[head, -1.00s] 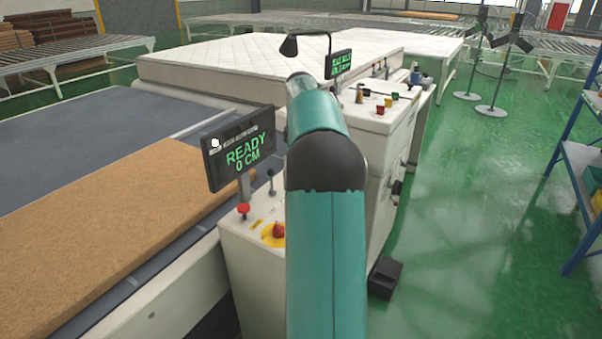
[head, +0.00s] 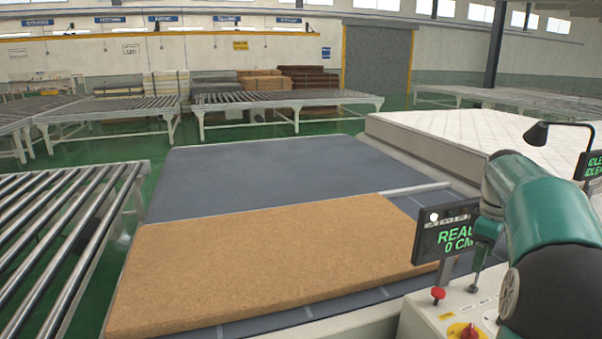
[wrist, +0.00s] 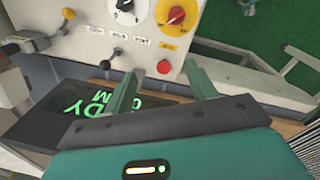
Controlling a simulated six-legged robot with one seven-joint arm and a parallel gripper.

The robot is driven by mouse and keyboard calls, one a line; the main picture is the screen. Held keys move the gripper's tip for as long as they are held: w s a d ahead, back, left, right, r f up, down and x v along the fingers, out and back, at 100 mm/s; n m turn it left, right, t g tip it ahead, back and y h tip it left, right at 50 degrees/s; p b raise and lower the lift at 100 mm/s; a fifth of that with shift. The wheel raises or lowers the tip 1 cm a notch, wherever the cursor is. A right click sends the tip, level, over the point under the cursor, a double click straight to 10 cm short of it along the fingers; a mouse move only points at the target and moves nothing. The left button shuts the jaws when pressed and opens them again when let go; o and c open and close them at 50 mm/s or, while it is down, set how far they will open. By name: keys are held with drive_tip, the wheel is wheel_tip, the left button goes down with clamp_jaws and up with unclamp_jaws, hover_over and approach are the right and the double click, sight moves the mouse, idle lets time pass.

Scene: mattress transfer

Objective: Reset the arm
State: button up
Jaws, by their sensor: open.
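My gripper (wrist: 160,98) is open and empty in the wrist view, its two green fingers apart above the control panel (wrist: 145,30). Between and beyond the fingers are a small red knob (wrist: 164,67) and a red rotary switch on a yellow disc (wrist: 176,15). In the head view my teal arm rises at the right edge, and part of my gripper shows beside the display (head: 445,232), which reads READY 0 CM and is partly covered. The display also shows upside down in the wrist view (wrist: 75,120), partly behind my gripper.
A brown mattress pad (head: 265,255) lies on the dark grey table (head: 260,170). A white quilted mattress (head: 480,140) lies at right. A roller conveyor (head: 60,230) stands at left, with more (head: 280,98) behind.

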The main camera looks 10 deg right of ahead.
drive_tip(key=s+a+r+m+t, duration=0.1)
drive_tip(key=s+a+m, duration=0.1)
drive_tip(key=a, duration=1)
drive_tip(key=s+a+r+m+t, duration=0.1)
drive_tip(key=s+a+r+t, duration=0.15)
drive_tip(key=a, duration=0.95)
drive_tip(key=s+a+f+m, duration=0.1)
drive_tip(key=s+a+f, duration=0.2)
drive_tip(key=s+a, duration=0.3)
drive_tip(key=s+a+f+m+t, duration=0.1)
drive_tip(key=s+a+f+m, duration=0.1)
drive_tip(key=s+a+f, duration=0.2)
drive_tip(key=s+a, duration=0.2)
drive_tip(key=a, duration=0.1)
drive_tip(key=shift+s+a+f+y, duration=0.15)
drive_tip(key=shift+a+f+y, duration=0.15)
drive_tip(key=shift+a+y, duration=0.1)
drive_tip(key=shift+t, duration=0.25)
drive_tip(key=c, duration=0.4)
drive_tip(key=shift+d, duration=0.1)
drive_tip(key=shift+c, duration=0.2)
drive_tip(key=shift+d, duration=0.15)
